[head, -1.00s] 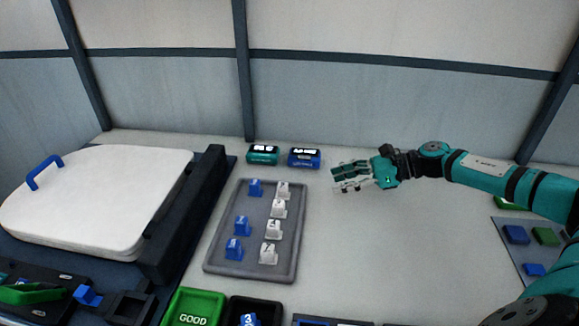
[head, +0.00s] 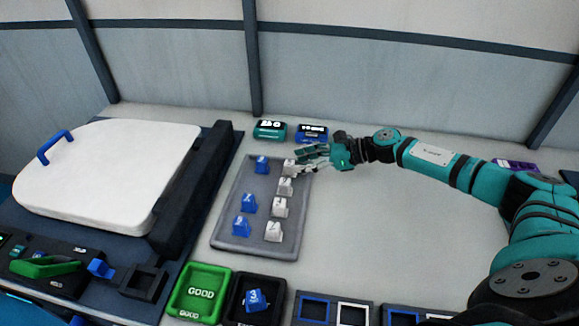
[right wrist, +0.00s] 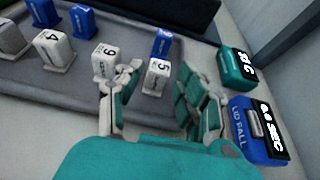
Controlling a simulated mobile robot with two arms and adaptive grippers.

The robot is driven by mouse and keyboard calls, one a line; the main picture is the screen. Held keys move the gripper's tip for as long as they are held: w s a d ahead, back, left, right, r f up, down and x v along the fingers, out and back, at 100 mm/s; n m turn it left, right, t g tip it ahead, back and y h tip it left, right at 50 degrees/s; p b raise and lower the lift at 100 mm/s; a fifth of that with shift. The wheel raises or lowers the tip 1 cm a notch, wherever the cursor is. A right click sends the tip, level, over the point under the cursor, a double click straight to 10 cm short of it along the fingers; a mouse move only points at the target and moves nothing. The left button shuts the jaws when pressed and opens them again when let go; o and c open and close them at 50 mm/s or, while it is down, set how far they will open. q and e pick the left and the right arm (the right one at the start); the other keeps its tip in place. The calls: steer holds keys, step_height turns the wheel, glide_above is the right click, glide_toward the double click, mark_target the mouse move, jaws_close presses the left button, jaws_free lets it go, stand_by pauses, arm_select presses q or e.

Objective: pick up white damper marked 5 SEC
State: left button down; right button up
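The white damper marked 5 (right wrist: 155,78) stands upright on the grey tray (right wrist: 75,90), at the tray's end toward the timers. In the head view the same damper (head: 288,167) is the farthest of the white column. My right gripper (head: 305,160) is right beside it, just to its right and low over the tray edge. In the right wrist view my open right gripper (right wrist: 157,98) has fingers on both sides of the damper, with a visible gap. I see no firm grip on it. My left gripper is not in view.
Another white damper (right wrist: 105,60) stands close to one finger. A blue damper (right wrist: 161,44) stands behind the 5. A teal timer (head: 270,130) and a blue timer (head: 312,133) sit beyond the tray.

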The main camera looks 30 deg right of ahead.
mark_target(291, 163)
steer(key=p+x, duration=0.1)
steer(key=x, duration=0.4)
steer(key=shift+w+a+f, duration=0.1)
steer(key=shift+w+a, duration=0.05)
jaws_close()
